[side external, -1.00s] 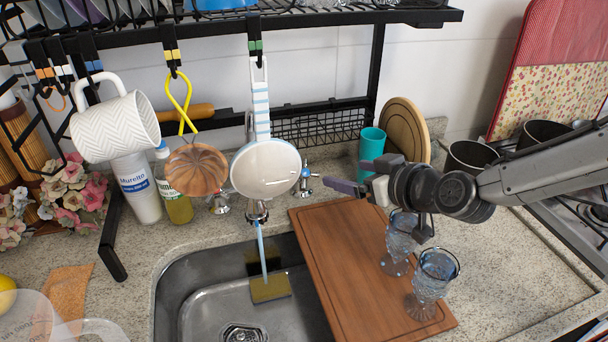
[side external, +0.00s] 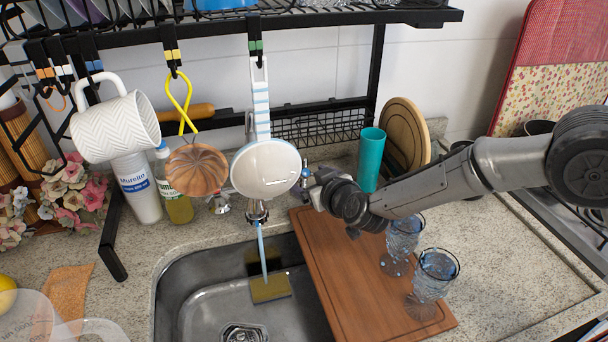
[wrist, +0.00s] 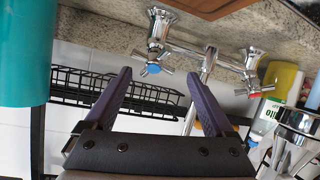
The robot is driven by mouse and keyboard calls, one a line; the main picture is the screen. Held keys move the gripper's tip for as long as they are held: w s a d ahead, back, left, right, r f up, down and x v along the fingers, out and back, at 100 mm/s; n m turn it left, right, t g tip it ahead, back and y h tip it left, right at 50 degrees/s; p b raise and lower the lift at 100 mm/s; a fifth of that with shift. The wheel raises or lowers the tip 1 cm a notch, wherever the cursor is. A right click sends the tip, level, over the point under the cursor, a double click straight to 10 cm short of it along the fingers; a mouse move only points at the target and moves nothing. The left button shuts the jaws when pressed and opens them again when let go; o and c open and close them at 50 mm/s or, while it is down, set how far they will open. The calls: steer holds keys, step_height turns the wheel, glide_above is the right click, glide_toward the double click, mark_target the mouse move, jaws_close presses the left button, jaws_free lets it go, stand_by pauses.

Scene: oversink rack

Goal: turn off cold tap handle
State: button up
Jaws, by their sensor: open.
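The cold tap handle (wrist: 152,68) is a chrome cross with a blue cap, seen in the wrist view between my fingertips. My gripper (wrist: 158,76) is open, with one purple finger on each side of the handle in the picture. Whether they touch it I cannot tell. In the side view the blue-capped handle (side external: 306,173) shows just left of my gripper, which partly hides it. A blue water stream (side external: 263,247) falls from the spout into the sink. The other tap handle (wrist: 257,92), with a red cap, is farther right in the wrist view.
A hanging white pan (side external: 265,169) hides part of the tap. A teal cup (side external: 371,160) stands behind my arm. Two glasses (side external: 403,240) stand on the wooden board (side external: 335,265) below my arm. A sponge (side external: 270,288) lies in the sink (side external: 195,305).

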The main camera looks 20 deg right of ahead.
mark_target(302, 175)
steer(key=shift+x, duration=1.65)
steer(key=c, duration=1.3)
